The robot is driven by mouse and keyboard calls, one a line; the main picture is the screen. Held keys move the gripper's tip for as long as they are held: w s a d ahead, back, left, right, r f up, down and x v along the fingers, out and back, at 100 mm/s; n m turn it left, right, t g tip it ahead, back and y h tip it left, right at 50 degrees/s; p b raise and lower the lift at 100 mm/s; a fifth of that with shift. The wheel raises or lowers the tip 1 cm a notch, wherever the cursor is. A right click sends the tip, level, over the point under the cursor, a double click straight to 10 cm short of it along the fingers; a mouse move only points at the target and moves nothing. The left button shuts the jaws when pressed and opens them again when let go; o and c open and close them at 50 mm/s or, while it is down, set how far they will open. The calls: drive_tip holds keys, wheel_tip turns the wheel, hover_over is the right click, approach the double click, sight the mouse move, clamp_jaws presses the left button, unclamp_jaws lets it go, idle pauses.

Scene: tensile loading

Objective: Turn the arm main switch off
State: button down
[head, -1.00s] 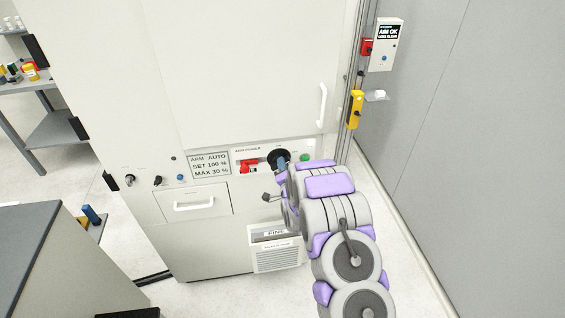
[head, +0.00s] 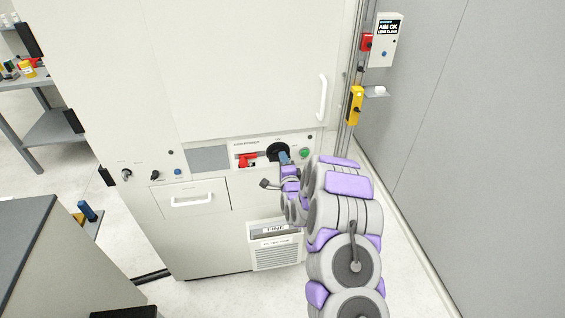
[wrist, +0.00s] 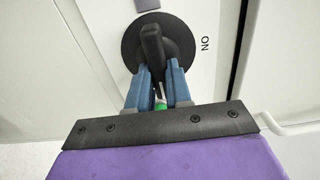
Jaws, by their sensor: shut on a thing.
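The arm main switch is a black rotary knob (head: 276,149) with a raised handle, on the cabinet's lower control panel. In the wrist view the black knob (wrist: 152,40) fills the top middle, with an ON mark printed to its right. The handle points up and down in that view, not at the ON mark. My gripper (wrist: 158,72) has its two blue fingers shut on the handle, one on each side. In the head view my gripper (head: 284,158) reaches the knob from the front right, and my arm hides part of the panel.
A red switch (head: 247,160) sits left of the knob and a green button (head: 304,153) right of it. The display (head: 208,159) is blank grey. A drawer handle (head: 193,201) and a door handle (head: 322,97) stick out. A grey wall stands at right.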

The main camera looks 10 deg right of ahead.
drive_tip(key=shift+f, duration=0.2)
drive_tip(key=c, duration=1)
unclamp_jaws()
drive_tip(key=shift+d, duration=0.15)
drive_tip(key=shift+c, duration=0.2)
drive_tip(key=s+p, duration=0.7)
drive_tip(key=s, duration=1)
drive_tip(key=shift+s, duration=0.15)
